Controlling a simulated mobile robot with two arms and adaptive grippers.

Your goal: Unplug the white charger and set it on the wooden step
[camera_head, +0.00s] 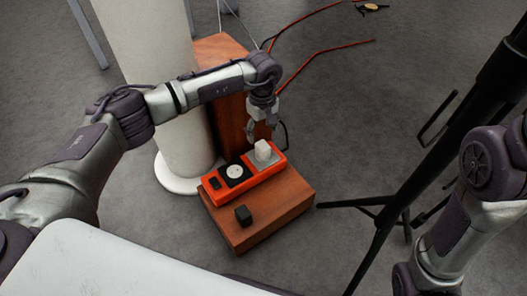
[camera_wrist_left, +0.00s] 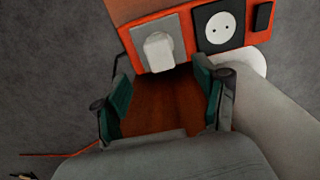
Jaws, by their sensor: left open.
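The white charger (camera_head: 263,150) sits in the grey socket plate at the right end of an orange power strip (camera_head: 212,194). It also shows in the left wrist view (camera_wrist_left: 158,52), seated in the plate. The strip lies along the back of the low wooden step (camera_head: 285,205). My left gripper (camera_head: 262,130) points down just behind and above the charger. In the left wrist view its fingers (camera_wrist_left: 162,80) are spread with nothing between them, and the charger is just beyond the tips, apart from them. My right gripper is out of the picture.
A black cube (camera_head: 243,215) sits on the front of the step. A round socket (camera_head: 234,171) and a dark switch (camera_head: 215,183) are left of the charger. A taller wooden block (camera_head: 222,50) and white column (camera_head: 155,50) stand behind. A black tripod (camera_head: 405,190) stands right.

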